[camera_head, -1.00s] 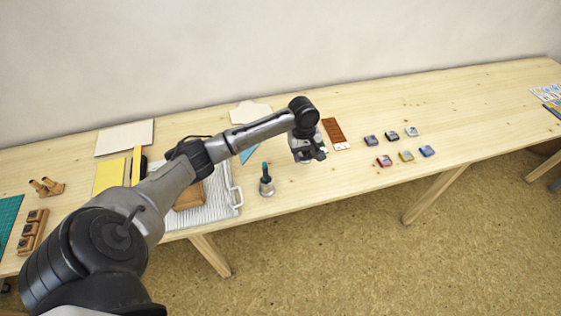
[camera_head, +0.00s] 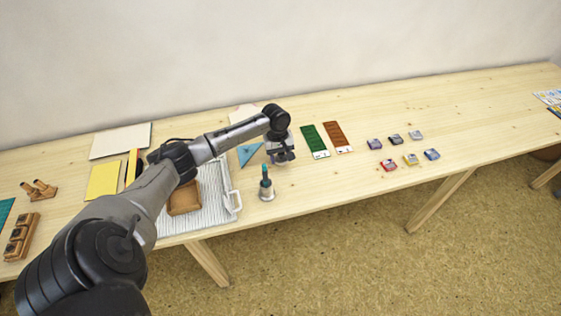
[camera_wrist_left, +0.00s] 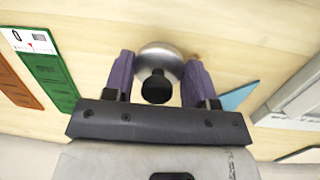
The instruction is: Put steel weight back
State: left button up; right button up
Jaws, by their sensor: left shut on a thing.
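The steel weight (camera_wrist_left: 160,55) is a shiny dome with a black knob. In the left wrist view it sits between the purple fingers of my left gripper (camera_wrist_left: 160,75), which is shut on it. In the head view my left gripper (camera_head: 283,156) is over the table, right of the blue triangle and left of the green strip. There the weight is mostly hidden by the gripper, and I cannot tell whether it touches the table. My right gripper is not in view.
A teal-handled tool in a metal base (camera_head: 266,188) stands near the front edge, beside the ribbed tray (camera_head: 220,213). A blue triangle (camera_head: 250,152), green strip (camera_head: 314,141) and brown strip (camera_head: 337,137) lie around the gripper. Several small inkpads (camera_head: 411,159) lie to the right.

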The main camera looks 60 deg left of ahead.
aim_at(278, 156)
pick_arm(q)
notch_tip(278, 156, down, 2)
jog(key=shift+f+b, duration=0.15)
jog(key=shift+b, duration=0.2)
jog(key=o, duration=1.1)
jog(key=shift+f, duration=0.15)
jog(key=r+p, duration=0.1)
jog(key=r, duration=0.2)
jog(key=a+r+p, duration=0.1)
jog(key=r, duration=0.3)
jog(key=r+p, duration=0.1)
jog(key=r, duration=0.3)
jog(key=shift+s+a, duration=0.15)
jog(key=shift+a, duration=0.05)
jog(key=shift+r+p, duration=0.35)
jog(key=shift+r, duration=0.3)
